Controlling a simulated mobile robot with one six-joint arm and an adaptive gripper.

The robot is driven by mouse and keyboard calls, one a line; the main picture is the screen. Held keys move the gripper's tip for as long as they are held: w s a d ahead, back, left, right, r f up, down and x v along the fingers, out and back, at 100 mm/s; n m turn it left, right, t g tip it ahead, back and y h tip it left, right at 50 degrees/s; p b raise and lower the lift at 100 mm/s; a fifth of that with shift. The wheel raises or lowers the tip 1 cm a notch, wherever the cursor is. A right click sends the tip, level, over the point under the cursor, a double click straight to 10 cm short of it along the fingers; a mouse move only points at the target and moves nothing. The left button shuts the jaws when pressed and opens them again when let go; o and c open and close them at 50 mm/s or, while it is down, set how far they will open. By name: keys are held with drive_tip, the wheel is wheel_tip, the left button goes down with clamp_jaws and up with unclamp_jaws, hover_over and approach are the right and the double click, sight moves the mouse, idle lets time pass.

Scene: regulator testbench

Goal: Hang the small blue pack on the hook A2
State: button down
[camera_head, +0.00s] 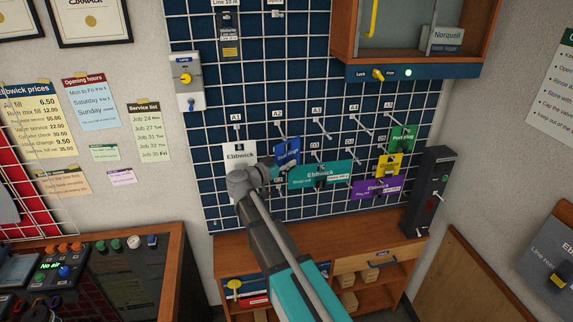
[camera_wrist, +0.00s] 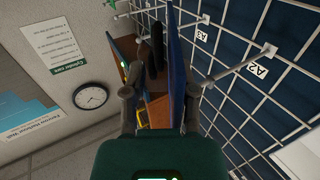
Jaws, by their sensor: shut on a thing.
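The small blue pack (camera_head: 286,152) is in my gripper (camera_head: 268,168), in front of the pegboard just below the A2 label (camera_head: 278,113). In the wrist view the blue pack (camera_wrist: 177,65) shows nearly edge-on, upright between the fingers of my gripper (camera_wrist: 160,92). Hook A2 (camera_head: 282,129) sticks out from the grid above the pack. In the wrist view hook A2 (camera_wrist: 242,64) lies to the right of the pack, its free end near my right finger. The pack looks apart from the hook there; its hanging hole is not visible.
A white Ebbwick pack (camera_head: 240,156) hangs left of my gripper, and a teal pack (camera_head: 320,174) hangs to the right. Purple (camera_head: 377,188), yellow (camera_head: 388,166) and green (camera_head: 404,138) packs are farther right. A cabinet (camera_head: 415,70) overhangs the upper right. Hook A3 (camera_head: 324,125) appears empty.

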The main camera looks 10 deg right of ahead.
drive_tip(key=shift+w+f, duration=0.15)
drive_tip(key=shift+w, duration=1.65)
drive_tip(key=shift+w+f+b, duration=0.3)
drive_tip(key=shift+w+b, duration=0.15)
drive_tip(key=shift+w, duration=0.1)
drive_tip(key=shift+c, duration=1.5)
unclamp_jaws()
drive_tip(key=v, duration=1.2)
drive_tip(key=shift+s, duration=0.1)
